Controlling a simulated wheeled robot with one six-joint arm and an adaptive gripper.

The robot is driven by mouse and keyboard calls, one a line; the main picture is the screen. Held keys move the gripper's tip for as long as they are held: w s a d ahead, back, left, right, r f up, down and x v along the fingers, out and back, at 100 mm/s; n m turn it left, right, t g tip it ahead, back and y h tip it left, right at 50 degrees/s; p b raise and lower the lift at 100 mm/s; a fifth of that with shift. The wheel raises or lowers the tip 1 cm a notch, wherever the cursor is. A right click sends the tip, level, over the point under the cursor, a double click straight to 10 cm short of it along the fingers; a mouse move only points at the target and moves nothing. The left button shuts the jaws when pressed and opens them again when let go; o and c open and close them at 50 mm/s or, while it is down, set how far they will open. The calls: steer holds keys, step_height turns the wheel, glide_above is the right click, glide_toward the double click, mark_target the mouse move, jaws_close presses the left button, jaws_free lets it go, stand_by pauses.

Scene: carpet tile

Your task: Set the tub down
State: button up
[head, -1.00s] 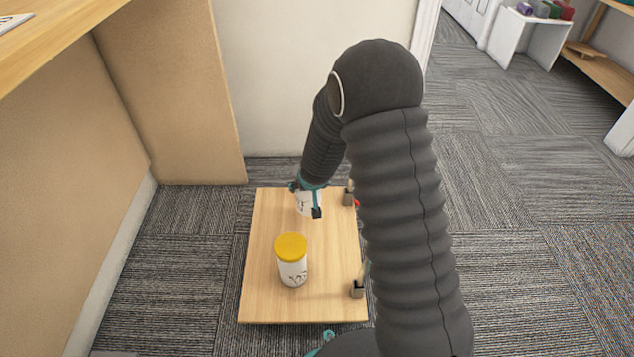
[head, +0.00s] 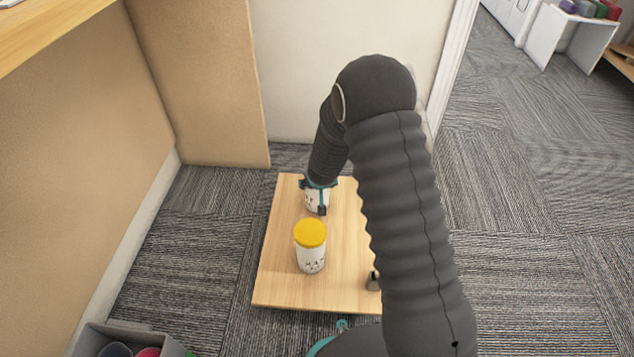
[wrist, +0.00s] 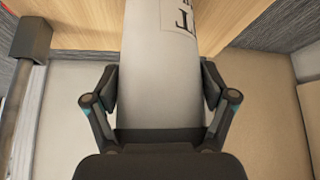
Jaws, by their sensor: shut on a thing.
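My gripper (head: 316,193) is shut on a white tub (head: 312,203) over the far part of a low wooden platform (head: 280,285). In the wrist view the tub (wrist: 160,75) lies between the two fingers, with part of a dark-lettered label showing. The top of this tub is hidden by my gripper. I cannot tell whether its base touches the platform. A second white tub with a yellow lid (head: 310,246) stands upright on the platform, nearer to me.
A grey post foot (head: 373,281) stands at the platform's right edge, partly behind my arm. A tan panel (head: 90,150) and wall lie left and behind. A grey bin (head: 130,340) with coloured items sits at bottom left. Open carpet (head: 540,220) lies to the right.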

steer(key=shift+w+r, duration=0.1)
steer(key=shift+w, duration=0.05)
steer(key=o, duration=1.7)
steer(key=shift+c, duration=0.2)
steer(key=p+v, duration=0.4)
steer(key=v, duration=0.8)
